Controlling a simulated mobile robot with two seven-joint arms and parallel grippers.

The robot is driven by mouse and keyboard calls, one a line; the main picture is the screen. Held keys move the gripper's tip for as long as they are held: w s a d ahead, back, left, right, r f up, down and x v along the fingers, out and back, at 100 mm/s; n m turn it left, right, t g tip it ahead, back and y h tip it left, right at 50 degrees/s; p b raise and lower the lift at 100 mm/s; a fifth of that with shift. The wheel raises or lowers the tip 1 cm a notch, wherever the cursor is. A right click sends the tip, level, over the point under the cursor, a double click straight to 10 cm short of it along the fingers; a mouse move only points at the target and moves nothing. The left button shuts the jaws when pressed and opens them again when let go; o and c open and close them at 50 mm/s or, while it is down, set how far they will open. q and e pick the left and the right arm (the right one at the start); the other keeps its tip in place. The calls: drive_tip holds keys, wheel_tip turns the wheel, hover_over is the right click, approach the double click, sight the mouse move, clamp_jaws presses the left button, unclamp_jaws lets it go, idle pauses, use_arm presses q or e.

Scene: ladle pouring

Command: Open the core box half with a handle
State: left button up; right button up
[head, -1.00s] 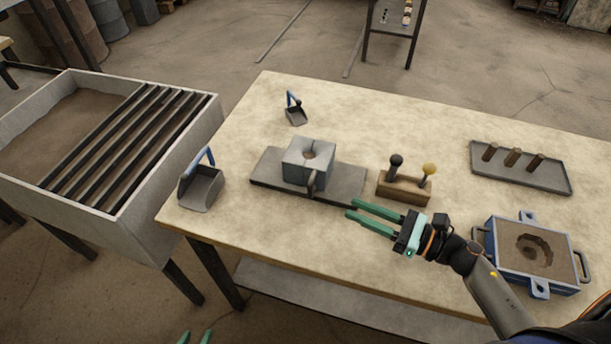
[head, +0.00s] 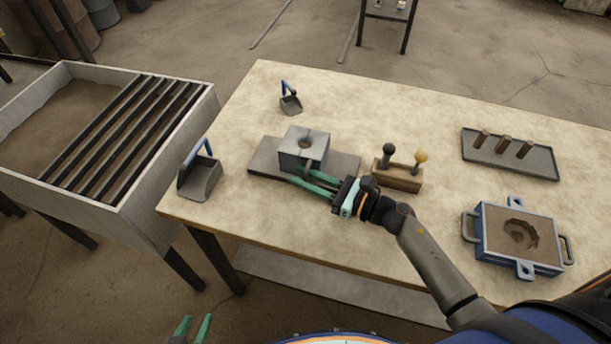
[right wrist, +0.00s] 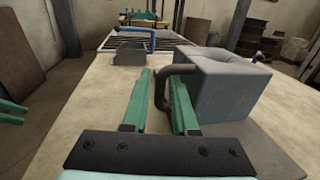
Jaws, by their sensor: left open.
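The core box (head: 300,150) is a grey block with a round hole in its top, standing on a dark grey plate (head: 265,158). It also shows at the right in the right wrist view (right wrist: 222,85). Its dark loop handle (right wrist: 161,90) sticks out from the near side. My right gripper (head: 302,179) is at that handle. Its green fingers are apart, with the handle bar between them and a visible gap to the left finger. My left gripper (head: 190,330) is open and empty at the bottom edge of the head view, off the table.
A wooden block with two knobbed tools (head: 398,178) stands just right of the core box. Two scoops (head: 202,180) (head: 291,104) lie left and behind. A blue-framed mould (head: 518,240) and a tray (head: 540,165) with brown cylinders are at the right. A sand bin (head: 150,195) stands left.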

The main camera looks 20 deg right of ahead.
drive_tip(key=shift+c, duration=0.4)
clamp_jaws()
idle(0.9)
